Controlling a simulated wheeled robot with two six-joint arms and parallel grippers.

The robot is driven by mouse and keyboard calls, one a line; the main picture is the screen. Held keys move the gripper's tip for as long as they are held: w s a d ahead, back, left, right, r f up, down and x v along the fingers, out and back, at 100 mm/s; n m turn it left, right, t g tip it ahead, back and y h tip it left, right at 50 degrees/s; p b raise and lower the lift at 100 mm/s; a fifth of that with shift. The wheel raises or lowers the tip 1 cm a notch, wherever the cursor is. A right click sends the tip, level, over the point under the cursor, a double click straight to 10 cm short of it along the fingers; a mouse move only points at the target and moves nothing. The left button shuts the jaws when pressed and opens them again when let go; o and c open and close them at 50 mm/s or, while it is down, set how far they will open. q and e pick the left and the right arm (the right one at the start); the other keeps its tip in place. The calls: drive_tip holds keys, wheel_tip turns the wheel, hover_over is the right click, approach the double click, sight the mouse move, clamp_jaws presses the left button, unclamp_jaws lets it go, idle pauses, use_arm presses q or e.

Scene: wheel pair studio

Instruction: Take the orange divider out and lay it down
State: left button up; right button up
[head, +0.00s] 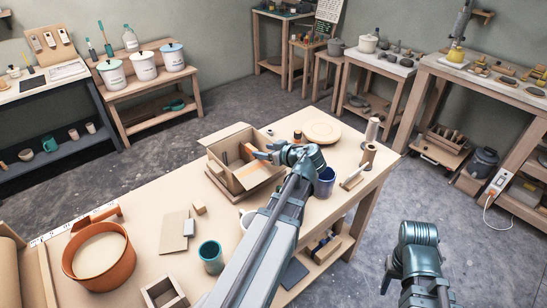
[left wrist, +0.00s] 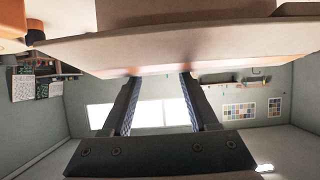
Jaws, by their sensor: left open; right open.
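An open cardboard box (head: 240,183) with its flaps spread stands on the pale table. An orange piece, the divider (head: 249,150), shows inside its back part, partly hidden by my left gripper. My left gripper (head: 258,155) is open at the box's right side, close to the orange piece; I see nothing held in it. In the left wrist view the open fingers (left wrist: 160,77) reach a pale cardboard edge (left wrist: 200,35). An orange patch shows at that view's top left corner; I cannot tell what it belongs to. My right gripper (head: 388,278) is low at the right, off the table.
A round board (head: 321,132), a dark blue mug (head: 325,183) and brown cylinders (head: 368,153) stand near the box. An orange-brown pot (head: 97,258), a teal cup (head: 211,256) and a small open wooden box (head: 164,293) stand nearer the front. The table is clear left of the box.

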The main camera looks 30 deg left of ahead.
sight(253, 148)
use_arm(q)
drive_tip(key=shift+b+x, duration=1.05)
drive_tip(key=shift+x, duration=2.05)
clamp_jaws()
